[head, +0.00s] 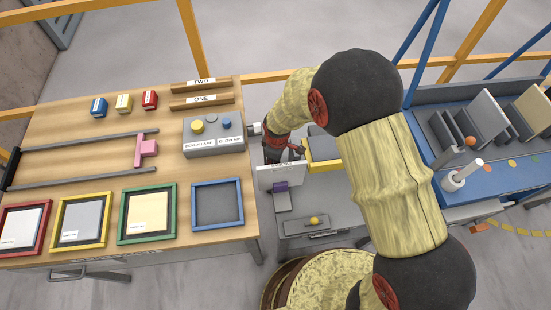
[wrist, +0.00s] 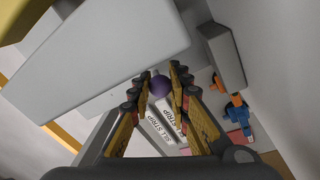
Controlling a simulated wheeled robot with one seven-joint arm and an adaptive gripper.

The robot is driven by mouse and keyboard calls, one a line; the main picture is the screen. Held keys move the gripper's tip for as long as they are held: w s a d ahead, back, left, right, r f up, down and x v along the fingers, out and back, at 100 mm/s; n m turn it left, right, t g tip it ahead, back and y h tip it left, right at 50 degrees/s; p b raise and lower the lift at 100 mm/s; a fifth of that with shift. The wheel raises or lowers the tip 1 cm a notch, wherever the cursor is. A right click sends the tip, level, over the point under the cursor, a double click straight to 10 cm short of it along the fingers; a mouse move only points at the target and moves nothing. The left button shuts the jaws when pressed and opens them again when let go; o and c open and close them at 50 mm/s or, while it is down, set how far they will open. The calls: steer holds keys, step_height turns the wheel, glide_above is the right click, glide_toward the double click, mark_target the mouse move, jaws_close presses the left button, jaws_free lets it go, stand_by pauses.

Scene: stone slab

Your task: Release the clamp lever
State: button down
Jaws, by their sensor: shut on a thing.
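My gripper (wrist: 160,84) points down in the wrist view, with its yellow and black fingers on either side of a purple ball knob (wrist: 160,87). It is shut on this knob, which looks like the end of the clamp lever. The lever's shaft is hidden. In the head view my gripper (head: 278,152) is over the grey station right of the wooden table, partly hidden behind a white labelled plate (head: 275,178). A small purple piece (head: 281,187) shows at the plate's lower edge; I cannot tell whether it belongs to the lever.
Close by are a grey button box (head: 215,144) on the wooden table (head: 60,125), a yellow-edged tray (head: 322,150) and a low unit with a yellow knob (head: 314,220). A blue bench (head: 510,180) stands right. Large pale panels (wrist: 115,50) sit close in the wrist view.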

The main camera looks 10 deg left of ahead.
steer(key=c, duration=1.6)
jaws_free()
steer(key=shift+c, duration=0.2)
step_height(320, 180, up, 12)
steer(key=s, duration=0.1)
steer(key=shift+s+d, duration=0.2)
